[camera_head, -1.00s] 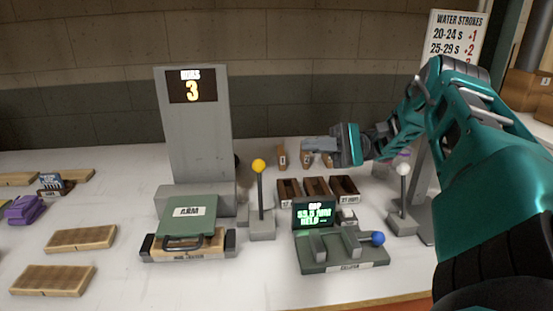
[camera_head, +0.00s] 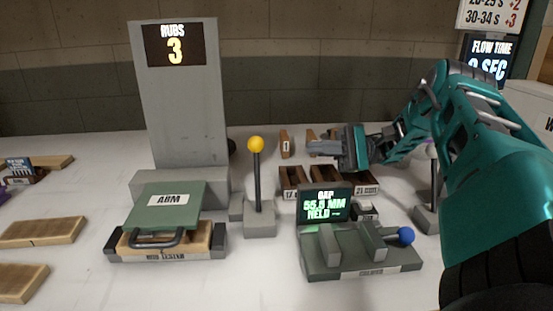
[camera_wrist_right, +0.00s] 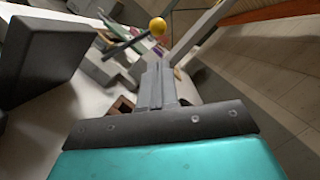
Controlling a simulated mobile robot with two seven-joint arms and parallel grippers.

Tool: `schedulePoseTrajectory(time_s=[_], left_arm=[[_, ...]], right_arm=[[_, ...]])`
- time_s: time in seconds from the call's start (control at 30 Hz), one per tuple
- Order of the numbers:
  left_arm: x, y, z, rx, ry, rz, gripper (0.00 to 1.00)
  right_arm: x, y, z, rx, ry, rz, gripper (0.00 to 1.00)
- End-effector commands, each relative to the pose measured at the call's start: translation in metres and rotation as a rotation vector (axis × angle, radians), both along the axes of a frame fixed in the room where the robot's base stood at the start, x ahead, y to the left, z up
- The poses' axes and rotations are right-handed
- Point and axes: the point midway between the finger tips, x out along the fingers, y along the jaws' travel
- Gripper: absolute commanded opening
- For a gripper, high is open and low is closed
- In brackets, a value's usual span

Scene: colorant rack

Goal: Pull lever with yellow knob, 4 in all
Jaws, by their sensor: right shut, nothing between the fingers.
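The lever with the yellow knob (camera_head: 256,145) stands upright on a grey base (camera_head: 260,219), right of the rub tester. The tester's tall display (camera_head: 175,45) reads "RUBS 3". My right gripper (camera_head: 312,147) is shut and empty, right of the knob and apart from it, with its fingers pointing left. In the right wrist view the yellow knob (camera_wrist_right: 158,26) shows beyond the shut fingers (camera_wrist_right: 158,68). My left gripper is not in view.
A green caliper block (camera_head: 350,262) with a blue knob (camera_head: 406,235) sits at the front right. Dark bins (camera_head: 325,176) stand behind it. A white-knobbed lever (camera_head: 433,152) is partly behind my right arm. Wooden boards (camera_head: 42,232) lie at left.

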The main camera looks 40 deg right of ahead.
Motion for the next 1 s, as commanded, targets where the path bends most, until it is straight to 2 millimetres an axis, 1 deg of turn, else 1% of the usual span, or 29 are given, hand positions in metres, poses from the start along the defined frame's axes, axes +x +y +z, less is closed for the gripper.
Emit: schedulePoseTrajectory(time_s=[0.33, 0.47, 0.57, 0.67, 0.8, 1.0], left_arm=[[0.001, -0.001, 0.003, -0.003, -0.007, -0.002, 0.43], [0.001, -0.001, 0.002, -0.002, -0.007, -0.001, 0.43], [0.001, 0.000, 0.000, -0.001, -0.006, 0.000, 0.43], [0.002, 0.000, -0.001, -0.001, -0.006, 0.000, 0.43], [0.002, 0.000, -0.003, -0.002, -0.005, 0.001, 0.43], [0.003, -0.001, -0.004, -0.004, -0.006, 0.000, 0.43]], right_arm=[[0.000, 0.000, 0.000, 0.000, 0.000, 0.000, 0.00], [0.002, 0.004, 0.001, 0.003, -0.001, -0.001, 0.00], [0.007, 0.013, 0.003, 0.004, -0.003, -0.002, 0.00], [0.012, 0.026, 0.007, 0.005, -0.005, 0.002, 0.00], [0.025, 0.051, 0.011, 0.005, -0.005, 0.002, 0.00], [0.038, 0.077, 0.016, 0.003, -0.002, 0.001, 0.00]])
